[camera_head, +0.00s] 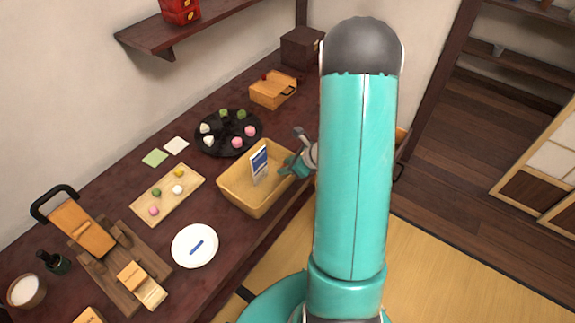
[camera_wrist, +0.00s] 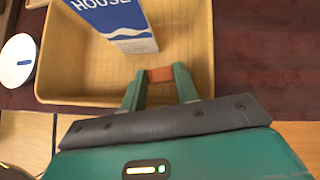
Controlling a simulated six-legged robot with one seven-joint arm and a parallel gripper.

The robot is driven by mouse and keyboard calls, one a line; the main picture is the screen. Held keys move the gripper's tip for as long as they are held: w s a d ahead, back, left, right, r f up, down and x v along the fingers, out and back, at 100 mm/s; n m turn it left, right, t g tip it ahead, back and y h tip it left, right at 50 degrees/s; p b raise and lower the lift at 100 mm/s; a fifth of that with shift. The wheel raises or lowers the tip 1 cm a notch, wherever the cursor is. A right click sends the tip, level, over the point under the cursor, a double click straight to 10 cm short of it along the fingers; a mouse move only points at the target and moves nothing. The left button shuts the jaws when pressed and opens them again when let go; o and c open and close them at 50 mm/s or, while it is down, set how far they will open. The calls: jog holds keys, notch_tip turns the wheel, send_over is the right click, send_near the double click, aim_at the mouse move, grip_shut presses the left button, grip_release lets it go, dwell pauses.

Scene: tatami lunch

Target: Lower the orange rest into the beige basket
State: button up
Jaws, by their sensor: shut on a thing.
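The beige basket (camera_head: 236,193) stands on the dark table near its front edge. It fills much of the wrist view (camera_wrist: 70,75). My gripper (camera_head: 287,170) is over the right side of the basket in the head view. In the wrist view my gripper (camera_wrist: 160,76) is shut on the orange rest (camera_wrist: 161,74), a small orange-brown piece held between the two fingertips. The rest shows over the basket's inside; how far it is above the floor I cannot tell. In the head view the rest is not clearly visible.
A blue and white carton (camera_head: 260,164) stands upright in the basket, close to my gripper; it also shows in the wrist view (camera_wrist: 120,22). A white plate (camera_head: 194,258) with a blue piece, a wooden tray (camera_head: 140,211) and a black platter (camera_head: 226,152) stand nearby.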

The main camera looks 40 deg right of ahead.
jog(key=o, duration=1)
jog(key=shift+o, duration=0.2)
jog(key=shift+s+r, duration=0.1)
jog(key=v, duration=1.3)
jog(key=shift+s+d+r, duration=0.15)
jog(key=shift+s+r, duration=0.05)
